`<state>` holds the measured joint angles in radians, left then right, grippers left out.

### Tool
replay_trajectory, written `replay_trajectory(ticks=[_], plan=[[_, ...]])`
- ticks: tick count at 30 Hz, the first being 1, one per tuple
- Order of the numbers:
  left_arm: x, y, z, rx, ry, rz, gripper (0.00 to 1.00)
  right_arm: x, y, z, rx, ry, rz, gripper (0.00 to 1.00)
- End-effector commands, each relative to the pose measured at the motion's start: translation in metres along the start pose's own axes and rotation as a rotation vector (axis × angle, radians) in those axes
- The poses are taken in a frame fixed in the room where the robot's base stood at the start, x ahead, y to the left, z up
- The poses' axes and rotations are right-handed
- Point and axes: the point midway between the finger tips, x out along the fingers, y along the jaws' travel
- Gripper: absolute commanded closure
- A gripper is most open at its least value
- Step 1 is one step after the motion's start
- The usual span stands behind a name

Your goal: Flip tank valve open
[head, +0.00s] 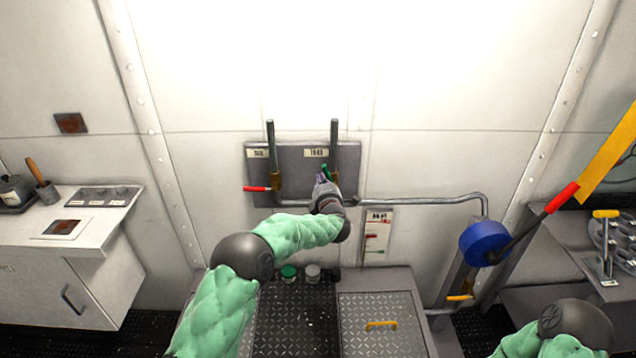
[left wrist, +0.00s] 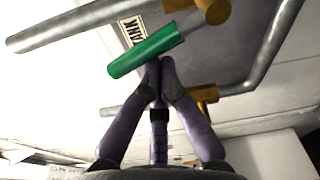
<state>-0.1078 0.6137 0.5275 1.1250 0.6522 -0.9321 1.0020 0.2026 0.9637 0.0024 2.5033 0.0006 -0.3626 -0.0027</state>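The tank valve's green handle (left wrist: 146,51) runs diagonally beside the plate marked TANK (left wrist: 132,30) in the left wrist view. It joins a brass valve body (left wrist: 212,10) on a pipe. My left gripper's purple fingers (left wrist: 164,62) are together, with the tips right at the handle's lower edge. I cannot tell whether they touch it. Nothing shows between them. My right gripper is out of view.
A second valve with a red lever (head: 257,189) sits left on the same grey panel (head: 290,160). A pipe (head: 430,198) runs right toward a blue wheel (head: 485,243). A white cabinet (head: 75,270) stands left. A deck box with a yellow handle (head: 381,324) lies below.

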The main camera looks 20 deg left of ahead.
Motion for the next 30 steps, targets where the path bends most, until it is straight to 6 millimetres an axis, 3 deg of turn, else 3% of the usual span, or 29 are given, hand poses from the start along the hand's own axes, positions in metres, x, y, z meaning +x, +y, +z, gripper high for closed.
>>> replay_trajectory(ticks=[7, 30], plan=[[-0.002, 0.003, 0.011, 0.164, -0.002, 0.023, 1.0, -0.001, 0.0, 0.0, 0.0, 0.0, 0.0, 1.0], [-0.003, 0.005, 0.018, 0.156, -0.002, 0.022, 1.0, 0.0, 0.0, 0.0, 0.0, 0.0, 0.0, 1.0]])
